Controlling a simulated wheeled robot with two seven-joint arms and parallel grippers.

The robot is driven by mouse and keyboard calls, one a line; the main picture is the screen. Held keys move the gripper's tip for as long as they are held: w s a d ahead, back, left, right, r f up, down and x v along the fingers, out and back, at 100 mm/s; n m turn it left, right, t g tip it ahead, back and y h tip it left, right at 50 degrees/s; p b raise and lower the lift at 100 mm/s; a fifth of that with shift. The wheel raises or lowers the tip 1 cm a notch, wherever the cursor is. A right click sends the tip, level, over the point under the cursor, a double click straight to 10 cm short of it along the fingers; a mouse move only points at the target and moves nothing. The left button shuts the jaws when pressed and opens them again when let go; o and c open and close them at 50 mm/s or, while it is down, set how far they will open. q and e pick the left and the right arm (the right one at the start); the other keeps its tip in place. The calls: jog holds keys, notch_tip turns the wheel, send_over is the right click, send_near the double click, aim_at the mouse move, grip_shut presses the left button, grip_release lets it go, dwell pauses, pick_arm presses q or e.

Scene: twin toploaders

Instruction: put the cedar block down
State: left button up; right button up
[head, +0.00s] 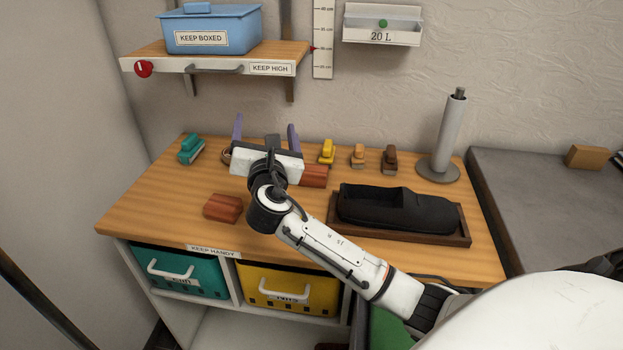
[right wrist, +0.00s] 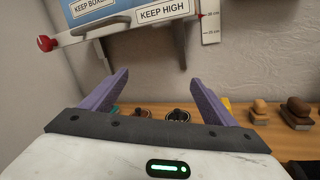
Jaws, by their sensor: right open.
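Two reddish-brown blocks with cedar-like colour rest on the wooden worktop (head: 135,212). One block (head: 222,208) lies near the front left, left of my right forearm. The other block (head: 314,176) lies farther back, partly hidden by my right gripper. My right gripper (head: 265,133) is over the back of the worktop, its purple fingers spread and pointing towards the wall. In the right wrist view the gripper (right wrist: 160,80) is open, with nothing held between the fingers. My left gripper is not in view.
A shelf (head: 205,65) with a blue box (head: 210,30) hangs above. Brushes in teal (head: 190,148), yellow (head: 327,152) and brown (head: 389,159) line the back. A grey post (head: 443,135) stands right.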

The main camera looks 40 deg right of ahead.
jog(key=w+a+r+n+t+y, duration=0.3)
jog(key=a+r+n+t+y, duration=0.1)
jog(key=a+r+y, duration=0.25)
jog(key=w+a+r+n+t+y, duration=0.2)
jog(key=a+r+n+t+y, duration=0.15)
jog(key=a+r+y, duration=0.35)
jog(key=a+f+n+g+y+b, duration=0.1)
jog(key=a+f+n+g+y, duration=0.2)
jog(key=a+n+g+y, duration=0.4)
jog(key=m+g+h+b, duration=0.2)
jog(key=m+g+h, duration=1.1)
jog(key=m+h, duration=0.1)
send_near(313, 170)
jog(key=w, duration=0.1)
jog(key=x, duration=0.3)
jog(key=shift+d+f+g, duration=0.25)
jog(key=shift+d, duration=0.1)
jog(key=shift+s+a+p+x, duration=0.1)
jog(key=shift+p+x, duration=0.15)
jog(key=shift+x, duration=1.35)
jog(key=shift+s+a+p+x, duration=0.1)
jog(key=shift+p+x, duration=0.15)
jog(key=shift+x, duration=1.3)
jog(key=shift+f, duration=0.1)
